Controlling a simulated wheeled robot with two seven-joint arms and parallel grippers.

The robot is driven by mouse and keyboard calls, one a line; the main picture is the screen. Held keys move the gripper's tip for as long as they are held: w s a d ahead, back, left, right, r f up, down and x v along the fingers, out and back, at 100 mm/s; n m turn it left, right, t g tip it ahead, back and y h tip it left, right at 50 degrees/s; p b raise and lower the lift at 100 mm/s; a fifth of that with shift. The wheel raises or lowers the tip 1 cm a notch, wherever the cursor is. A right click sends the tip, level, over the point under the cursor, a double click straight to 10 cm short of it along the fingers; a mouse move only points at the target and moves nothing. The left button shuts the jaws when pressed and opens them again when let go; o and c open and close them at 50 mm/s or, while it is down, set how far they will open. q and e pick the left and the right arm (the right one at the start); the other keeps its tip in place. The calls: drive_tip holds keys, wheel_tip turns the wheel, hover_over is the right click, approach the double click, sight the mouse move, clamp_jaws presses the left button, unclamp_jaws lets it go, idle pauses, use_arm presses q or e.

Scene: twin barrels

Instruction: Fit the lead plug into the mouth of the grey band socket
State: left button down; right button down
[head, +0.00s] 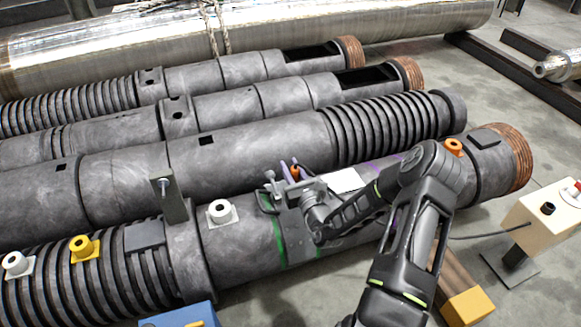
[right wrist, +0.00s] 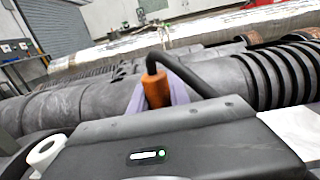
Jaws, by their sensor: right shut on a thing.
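My right gripper (head: 287,172) is above the middle of the front barrel, shut on the orange lead plug (head: 294,172). In the right wrist view the plug (right wrist: 156,88) stands between purple fingers (right wrist: 172,92), with a black lead bending off its top to the right. A pale grey-white socket (head: 220,212) with a round mouth sits on the front barrel, left of the gripper and apart from the plug. Another pale socket (head: 17,263) is at the far left. I cannot tell which has the grey band. My left gripper is not in view.
A yellow socket (head: 82,248) and an orange socket (head: 453,147) also sit on the front barrel. An upright bracket with a bolt (head: 165,190) stands left of the nearer pale socket. A cream box (head: 543,213) with a cable is at right. Other barrels lie behind.

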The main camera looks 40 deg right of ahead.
drive_tip(key=shift+w+f+b, duration=0.1)
drive_tip(key=shift+f+b, duration=0.85)
drive_tip(key=shift+f, duration=1)
drive_tip(key=c, duration=1.1)
unclamp_jaws()
drive_tip(key=shift+c, duration=0.2)
drive_tip(key=p+v, duration=0.1)
drive_tip(key=v, duration=0.5)
drive_tip(key=shift+s+d+p, duration=0.1)
drive_tip(key=shift+s+p, duration=0.2)
drive_tip(key=shift+s+a, duration=0.3)
drive_tip(key=shift+s, duration=0.3)
